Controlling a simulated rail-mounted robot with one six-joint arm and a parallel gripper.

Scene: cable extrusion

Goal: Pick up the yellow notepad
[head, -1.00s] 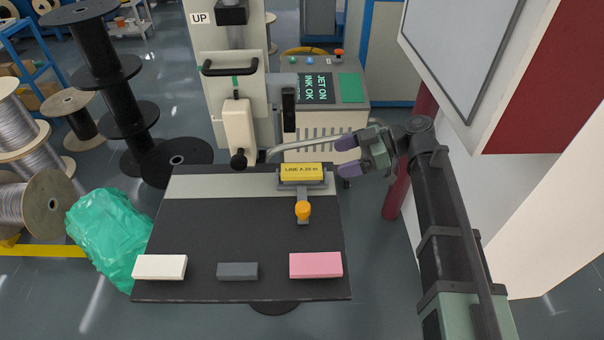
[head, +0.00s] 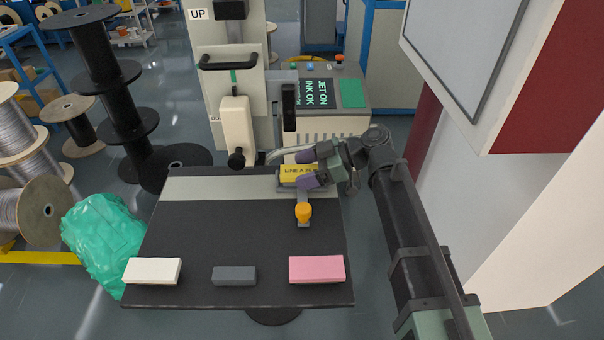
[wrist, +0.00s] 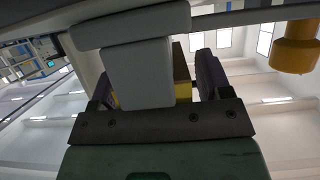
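The yellow notepad (head: 289,172), a block with dark lettering beginning "LINE A", sits in a grey holder at the far edge of the black table. My gripper (head: 305,169) has come in from the right, with its purple fingertips on the far and near sides of the notepad's right part. The fingers are open, and I cannot tell whether they touch it. In the wrist view a strip of the notepad (wrist: 182,72) shows between the dark fingers; a grey part of the holder (wrist: 140,72) hides much of it.
An orange knob (head: 303,212) stands on the holder's near side. White (head: 152,271), dark grey (head: 234,276) and pink (head: 316,269) blocks lie along the table's front edge. The middle of the black table (head: 220,230) is clear. A cream machine handle (head: 235,125) stands behind the table.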

